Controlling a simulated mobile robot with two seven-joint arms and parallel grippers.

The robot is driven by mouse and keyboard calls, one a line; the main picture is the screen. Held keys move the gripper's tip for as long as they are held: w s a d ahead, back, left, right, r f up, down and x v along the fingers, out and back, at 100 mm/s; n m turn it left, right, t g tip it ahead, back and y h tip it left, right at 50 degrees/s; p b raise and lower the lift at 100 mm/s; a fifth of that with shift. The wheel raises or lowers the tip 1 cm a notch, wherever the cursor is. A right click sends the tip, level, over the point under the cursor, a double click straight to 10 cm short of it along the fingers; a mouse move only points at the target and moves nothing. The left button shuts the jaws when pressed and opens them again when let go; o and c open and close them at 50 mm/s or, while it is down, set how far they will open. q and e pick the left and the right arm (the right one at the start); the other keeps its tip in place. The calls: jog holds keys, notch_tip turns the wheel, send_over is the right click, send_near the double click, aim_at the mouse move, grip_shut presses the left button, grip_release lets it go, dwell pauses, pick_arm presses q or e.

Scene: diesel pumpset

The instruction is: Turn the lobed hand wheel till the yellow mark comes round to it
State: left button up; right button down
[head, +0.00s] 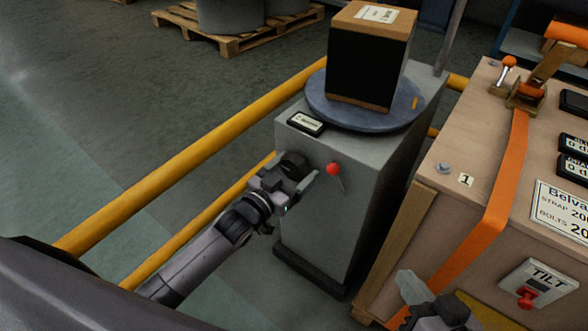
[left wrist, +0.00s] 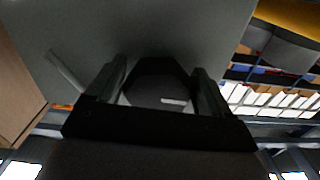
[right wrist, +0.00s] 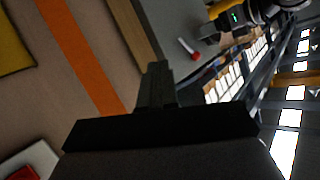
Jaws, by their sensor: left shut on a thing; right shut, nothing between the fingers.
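The dark lobed hand wheel (head: 293,163) is on the front face of a grey pedestal (head: 315,225). My left gripper (head: 298,180) is shut on it; in the left wrist view the wheel (left wrist: 158,80) sits between the two fingers, with a small pale bar on it. On top of the pedestal is a round blue-grey turntable (head: 365,117) carrying a dark box with a cardboard top (head: 368,55). A yellow-orange mark (head: 415,103) is on the turntable's top at its right side. My right gripper (head: 410,285) is shut and empty beside the wooden crate.
A red-knobbed lever (head: 333,169) stands on the pedestal face just right of my left gripper. A small labelled plate (head: 306,123) lies by the turntable. Yellow rails (head: 190,160) run behind. The wooden crate (head: 450,155) with an orange strap (head: 497,190) is at right.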

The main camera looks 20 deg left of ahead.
pick_arm(q)
jog(key=shift+d+n+p, duration=0.1)
jog(key=shift+n+p, duration=0.5)
jog(key=shift+n, duration=0.2)
jog(key=shift+s+d+n+p, duration=0.1)
jog(key=shift+n+p, duration=0.45)
jog(key=shift+n, duration=0.55)
jog(key=shift+d+n+p, duration=0.1)
jog(key=shift+n+p, duration=0.35)
jog(key=shift+n, duration=1.05)
pick_arm(e)
jog(key=shift+s+d+r+n+h, duration=0.25)
jog(key=shift+d+h, duration=0.2)
jog(key=shift+d, duration=0.3)
jog(key=shift+s+d+r+n+h, duration=0.1)
jog(key=shift+s+d+n+h, duration=0.1)
jog(key=shift+d+h, duration=0.4)
jog(key=shift+d, duration=0.2)
pick_arm(q)
jog(key=o, duration=0.9)
jog(key=shift+o, duration=0.2)
pick_arm(e)
jog(key=shift+a, duration=0.2)
pick_arm(q)
jog(key=shift+s, duration=0.15)
pick_arm(e)
jog(key=shift+r, duration=0.1)
